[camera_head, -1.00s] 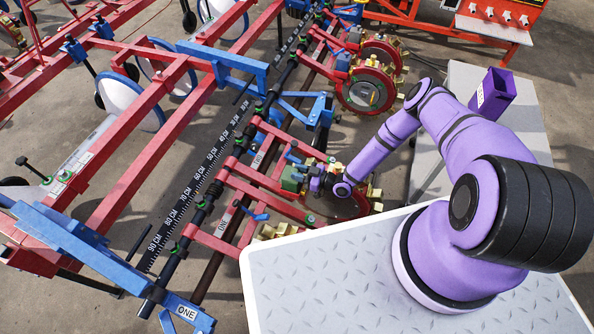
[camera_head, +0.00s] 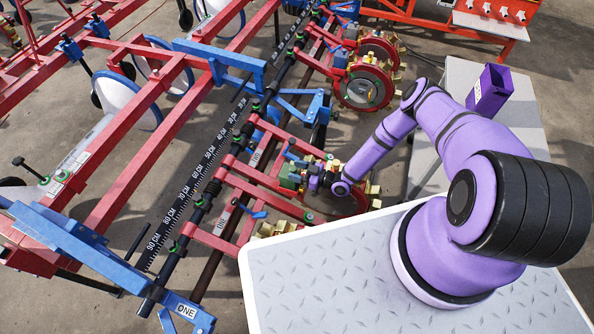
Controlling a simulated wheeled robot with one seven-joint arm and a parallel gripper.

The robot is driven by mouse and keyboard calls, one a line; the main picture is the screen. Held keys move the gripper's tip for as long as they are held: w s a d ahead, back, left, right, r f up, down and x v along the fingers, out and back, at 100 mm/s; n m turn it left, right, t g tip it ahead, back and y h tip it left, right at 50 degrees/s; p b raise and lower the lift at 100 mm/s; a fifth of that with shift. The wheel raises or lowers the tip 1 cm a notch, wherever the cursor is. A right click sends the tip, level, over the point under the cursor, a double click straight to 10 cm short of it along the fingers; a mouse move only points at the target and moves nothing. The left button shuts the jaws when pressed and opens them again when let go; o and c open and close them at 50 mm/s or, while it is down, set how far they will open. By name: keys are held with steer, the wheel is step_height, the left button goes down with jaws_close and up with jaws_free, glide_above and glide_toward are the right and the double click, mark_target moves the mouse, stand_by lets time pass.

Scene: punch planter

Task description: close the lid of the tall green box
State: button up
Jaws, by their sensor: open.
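The end of my purple arm reaches down to the planter's near row unit. My gripper (camera_head: 312,183) is small in the view there, with its jaws open. A small green box-like part (camera_head: 290,174) sits just left of my gripper on the planter frame. I cannot tell if it is the tall green box, whether it has a lid, or whether my gripper touches it. My wrist and the planter parts crowd this spot.
The planter's red beams (camera_head: 135,150), blue brackets (camera_head: 90,255) and punch wheels (camera_head: 366,86) surround the gripper. A black scale bar (camera_head: 205,165) runs beside it. A purple box (camera_head: 490,90) stands on a grey table (camera_head: 525,125) at right.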

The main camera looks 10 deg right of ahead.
steer(key=v, duration=1.1)
steer(key=shift+a, duration=0.1)
